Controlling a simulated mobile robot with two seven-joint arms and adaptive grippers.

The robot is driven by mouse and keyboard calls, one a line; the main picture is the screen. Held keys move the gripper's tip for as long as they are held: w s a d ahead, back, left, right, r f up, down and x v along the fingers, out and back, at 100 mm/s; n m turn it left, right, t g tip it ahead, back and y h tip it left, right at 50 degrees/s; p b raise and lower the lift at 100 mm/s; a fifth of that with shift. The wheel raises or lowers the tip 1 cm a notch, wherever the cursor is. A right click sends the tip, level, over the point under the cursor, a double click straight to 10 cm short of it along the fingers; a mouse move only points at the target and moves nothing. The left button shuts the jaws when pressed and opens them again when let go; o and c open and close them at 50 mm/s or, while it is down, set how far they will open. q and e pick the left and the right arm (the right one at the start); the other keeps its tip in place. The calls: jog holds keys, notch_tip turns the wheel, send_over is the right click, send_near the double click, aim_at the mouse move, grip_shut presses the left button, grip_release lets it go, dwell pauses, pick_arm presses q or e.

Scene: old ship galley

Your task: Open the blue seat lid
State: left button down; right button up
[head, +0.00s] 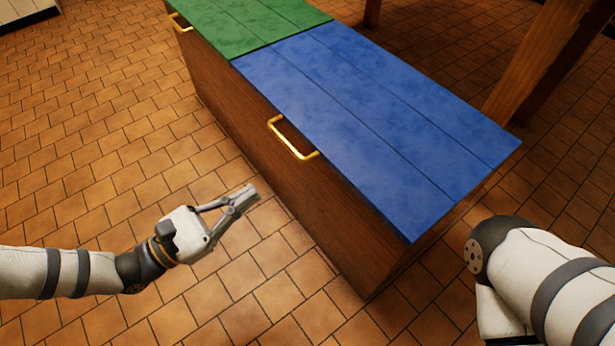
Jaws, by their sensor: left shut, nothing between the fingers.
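The blue seat lid (375,115) lies flat and closed on a long dark wooden bench (330,205). A brass handle (291,138) sits at the lid's front edge, on the side facing my left arm. My left gripper (250,193) is shut and empty. In the picture it is below and left of the brass handle, apart from it, in front of the bench's side. My right arm shows at the lower right, but its gripper is not in view.
A green seat lid (245,20) with its own brass handle (180,22) adjoins the blue one at the far end. Wooden table legs (530,65) stand behind the bench at the right. The tiled floor (90,130) is clear at the left.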

pick_arm(q)
jog(key=s+r+b+x, duration=0.1)
jog(key=r+x, duration=0.1)
jog(key=x, duration=0.8)
jog(key=shift+w+d, duration=0.25)
jog(key=shift+d, duration=0.2)
pick_arm(e)
jog(key=shift+s+f, duration=0.3)
jog(key=shift+f, duration=0.5)
